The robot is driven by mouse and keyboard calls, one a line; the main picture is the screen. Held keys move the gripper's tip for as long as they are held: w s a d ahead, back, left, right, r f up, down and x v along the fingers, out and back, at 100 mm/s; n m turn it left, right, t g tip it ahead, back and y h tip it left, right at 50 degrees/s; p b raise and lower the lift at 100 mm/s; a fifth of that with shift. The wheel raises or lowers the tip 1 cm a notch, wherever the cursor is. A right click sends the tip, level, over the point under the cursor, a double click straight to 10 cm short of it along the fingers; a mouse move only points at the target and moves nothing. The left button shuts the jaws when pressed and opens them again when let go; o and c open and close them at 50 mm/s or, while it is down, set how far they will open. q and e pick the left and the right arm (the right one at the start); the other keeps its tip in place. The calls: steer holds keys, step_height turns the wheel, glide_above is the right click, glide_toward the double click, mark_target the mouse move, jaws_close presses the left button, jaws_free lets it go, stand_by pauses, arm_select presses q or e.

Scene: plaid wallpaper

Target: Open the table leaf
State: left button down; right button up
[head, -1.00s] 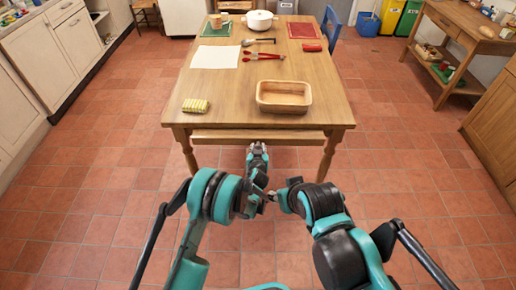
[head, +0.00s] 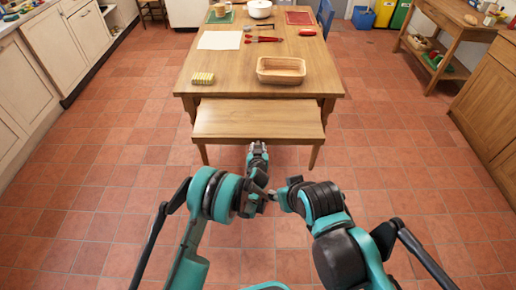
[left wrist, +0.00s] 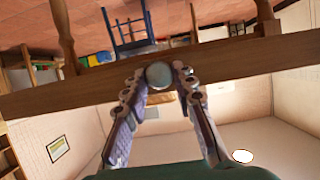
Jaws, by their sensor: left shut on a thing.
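The wooden table (head: 225,77) stands ahead of me. Its leaf (head: 258,118), a wooden panel with its own legs, is out from under the near side and sits lower than the tabletop. My left gripper (head: 257,150) is at the middle of the leaf's front edge. In the left wrist view the fingers of my left gripper (left wrist: 160,95) are closed around a round knob (left wrist: 158,75) on the leaf's front board (left wrist: 60,95). My right gripper (head: 277,195) is low beside the left arm, apart from the leaf; its fingers are too small to read.
On the tabletop are a wooden tray (head: 281,80), a yellow striped sponge (head: 203,78), red tongs (head: 264,39), white paper (head: 219,40) and a white pot (head: 259,9). Cabinets (head: 66,45) line the left; a wooden side table (head: 460,40) stands right. Tiled floor around me is free.

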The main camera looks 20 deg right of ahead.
arm_select(q)
steer(key=c, duration=1.2)
jaws_free()
steer(key=shift+w, duration=0.1)
steer(key=v, duration=1.2)
